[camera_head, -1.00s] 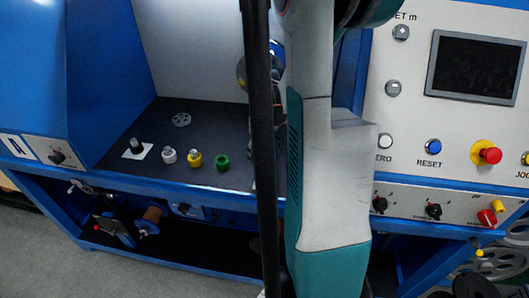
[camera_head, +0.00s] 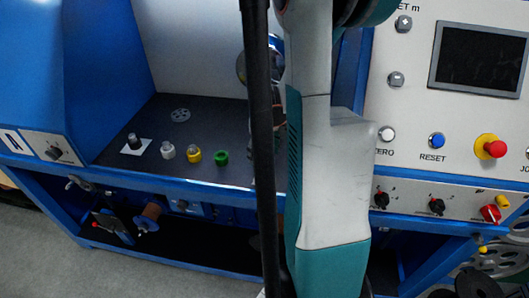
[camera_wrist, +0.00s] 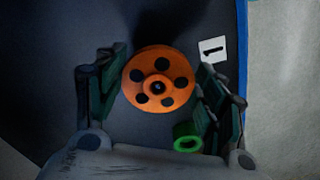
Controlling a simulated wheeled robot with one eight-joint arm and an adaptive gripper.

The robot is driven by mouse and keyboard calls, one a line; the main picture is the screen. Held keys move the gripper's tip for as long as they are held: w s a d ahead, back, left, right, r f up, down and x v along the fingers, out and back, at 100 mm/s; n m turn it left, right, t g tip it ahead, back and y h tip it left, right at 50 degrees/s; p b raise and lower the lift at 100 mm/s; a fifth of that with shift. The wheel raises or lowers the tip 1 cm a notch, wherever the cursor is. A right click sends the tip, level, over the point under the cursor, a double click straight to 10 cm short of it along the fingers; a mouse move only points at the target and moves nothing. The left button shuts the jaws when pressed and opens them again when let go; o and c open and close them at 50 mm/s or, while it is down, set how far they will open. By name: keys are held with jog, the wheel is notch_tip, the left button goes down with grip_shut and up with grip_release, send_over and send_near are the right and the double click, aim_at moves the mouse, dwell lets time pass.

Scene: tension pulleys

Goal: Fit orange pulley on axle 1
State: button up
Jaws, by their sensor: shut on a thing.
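The orange pulley (camera_wrist: 147,76), a disc with several dark round holes and a raised hub, sits between the two fingers of my gripper (camera_wrist: 155,92) in the wrist view. My gripper is shut on it, with a finger at its left and right sides. A white label marked 1 (camera_wrist: 212,49) lies just right of the pulley on the dark surface. Axle 1 is not distinguishable; whether it lies under the pulley is hidden. In the head view my arm covers the gripper and the pulley.
A green ring (camera_wrist: 187,137) is close by the right finger; a green piece (camera_head: 222,157) also shows in the head view. A yellow piece (camera_head: 194,155), a white piece (camera_head: 167,150) and a dark post (camera_head: 132,140) on a white label stand in a row left of it.

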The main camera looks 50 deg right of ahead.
jog(key=shift+f, duration=0.25)
dwell(0.4)
jog(key=shift+f+b, duration=0.65)
jog(key=shift+b, duration=0.15)
jog(key=o, duration=1.2)
jog(key=shift+o, duration=0.2)
notch_tip(320, 180, up, 12)
